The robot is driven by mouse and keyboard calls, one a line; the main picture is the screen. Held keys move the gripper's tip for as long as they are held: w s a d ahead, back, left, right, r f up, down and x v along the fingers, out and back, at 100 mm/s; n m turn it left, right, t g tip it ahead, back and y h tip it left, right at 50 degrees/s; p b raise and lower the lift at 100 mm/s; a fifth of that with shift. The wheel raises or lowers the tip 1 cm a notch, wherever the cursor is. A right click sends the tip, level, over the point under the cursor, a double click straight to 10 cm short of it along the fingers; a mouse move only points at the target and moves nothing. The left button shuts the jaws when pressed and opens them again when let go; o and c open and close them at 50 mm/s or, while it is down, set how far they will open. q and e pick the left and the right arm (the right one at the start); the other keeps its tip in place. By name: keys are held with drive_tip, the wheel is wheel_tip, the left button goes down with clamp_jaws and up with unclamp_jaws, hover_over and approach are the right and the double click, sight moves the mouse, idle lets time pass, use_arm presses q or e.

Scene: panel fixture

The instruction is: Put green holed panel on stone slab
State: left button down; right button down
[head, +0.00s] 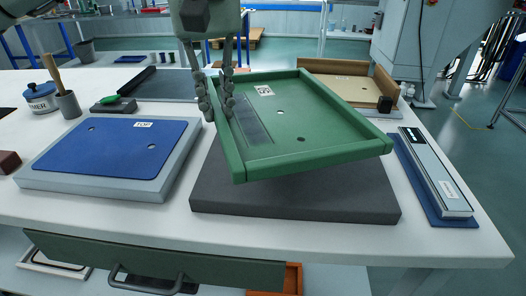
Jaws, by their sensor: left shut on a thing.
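The green holed panel (318,122) is a shallow tray with a raised rim, two small holes and a white label. My left gripper (216,108) is shut on its left rim, coming from above. The panel hangs over the dark grey stone slab (290,198), looks slightly tilted, and its right corner reaches past the slab's right side. The slab lies flat on the white table, and the panel hides its far part. Whether the panel's underside touches the slab is hard to tell. My right gripper is not in view.
A blue panel (110,146) lies on a light grey block at the left. A long metal bar (436,172) on a blue base lies at the right.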

sight(253, 132)
use_arm(q)
drive_tip(key=s+d+f, duration=0.1)
drive_tip(key=d, duration=0.1)
drive_tip(key=s+d+f, duration=0.1)
drive_tip(key=d, duration=0.1)
drive_tip(key=s+d+f, duration=0.1)
drive_tip(key=d+f, duration=0.1)
drive_tip(key=shift+s, duration=0.1)
wheel_tip(253, 132, down, 4)
drive_tip(key=shift+r+p, duration=0.25)
drive_tip(key=shift+p, duration=0.2)
drive_tip(key=shift+f, duration=0.3)
drive_tip(key=c, duration=1.6)
unclamp_jaws()
drive_tip(key=shift+o, duration=0.3)
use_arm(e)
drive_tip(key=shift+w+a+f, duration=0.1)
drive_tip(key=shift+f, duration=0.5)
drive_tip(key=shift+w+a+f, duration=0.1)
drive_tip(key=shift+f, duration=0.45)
use_arm(q)
drive_tip(key=shift+r, duration=0.1)
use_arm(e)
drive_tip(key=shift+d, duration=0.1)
